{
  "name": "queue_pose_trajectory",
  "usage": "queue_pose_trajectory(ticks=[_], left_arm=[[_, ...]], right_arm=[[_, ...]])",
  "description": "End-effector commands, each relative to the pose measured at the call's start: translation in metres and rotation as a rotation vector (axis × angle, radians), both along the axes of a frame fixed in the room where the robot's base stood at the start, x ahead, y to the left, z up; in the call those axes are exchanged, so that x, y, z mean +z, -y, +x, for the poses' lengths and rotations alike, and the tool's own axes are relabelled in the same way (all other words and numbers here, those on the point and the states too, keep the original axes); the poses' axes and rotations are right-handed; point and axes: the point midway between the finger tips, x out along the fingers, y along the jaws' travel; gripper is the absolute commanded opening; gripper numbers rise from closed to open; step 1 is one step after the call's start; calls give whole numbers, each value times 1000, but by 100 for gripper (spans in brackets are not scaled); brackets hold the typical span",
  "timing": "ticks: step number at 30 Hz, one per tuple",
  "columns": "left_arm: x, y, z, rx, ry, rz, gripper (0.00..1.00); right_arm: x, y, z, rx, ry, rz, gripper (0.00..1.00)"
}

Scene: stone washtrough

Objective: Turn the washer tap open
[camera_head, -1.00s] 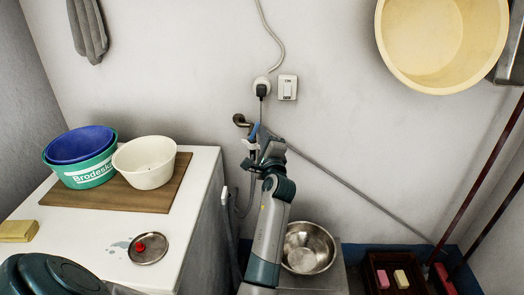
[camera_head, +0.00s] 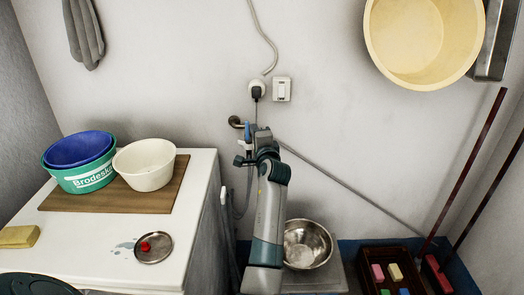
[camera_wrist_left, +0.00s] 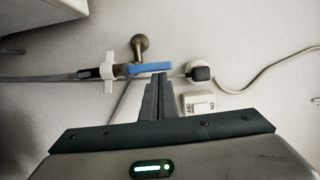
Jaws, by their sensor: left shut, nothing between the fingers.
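The washer tap (camera_head: 237,122) comes out of the wall above the gap beside the white-topped machine. Its blue lever (camera_head: 248,132) shows just left of my left gripper (camera_head: 261,131). In the left wrist view the tap (camera_wrist_left: 140,45) has a brass wall end, a white fitting and the blue lever (camera_wrist_left: 150,67) lying level. My left gripper (camera_wrist_left: 158,78) is shut and empty. Its fingertips are at the right part of the lever; whether they touch it I cannot tell. My right gripper is not in view.
A black plug (camera_head: 257,91) and a white switch (camera_head: 281,90) sit on the wall above the tap. A grey hose (camera_head: 340,180) runs down right. A metal bowl (camera_head: 307,243) stands below. Tubs (camera_head: 145,163) stand on the machine top (camera_head: 80,235).

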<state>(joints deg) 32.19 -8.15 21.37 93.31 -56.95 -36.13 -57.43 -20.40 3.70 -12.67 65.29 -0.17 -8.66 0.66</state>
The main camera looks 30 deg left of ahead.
Motion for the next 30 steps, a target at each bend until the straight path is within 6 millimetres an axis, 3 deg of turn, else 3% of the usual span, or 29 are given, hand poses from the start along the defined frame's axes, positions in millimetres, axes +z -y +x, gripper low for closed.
queue_pose_trajectory(ticks=[10,24,30], left_arm=[[-1,6,-5,-1,-1,2,0],[-1,48,-46,-1,1,1,0],[0,54,-53,0,-1,1,0]], right_arm=[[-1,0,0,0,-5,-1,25],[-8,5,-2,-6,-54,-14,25],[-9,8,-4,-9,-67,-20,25]])
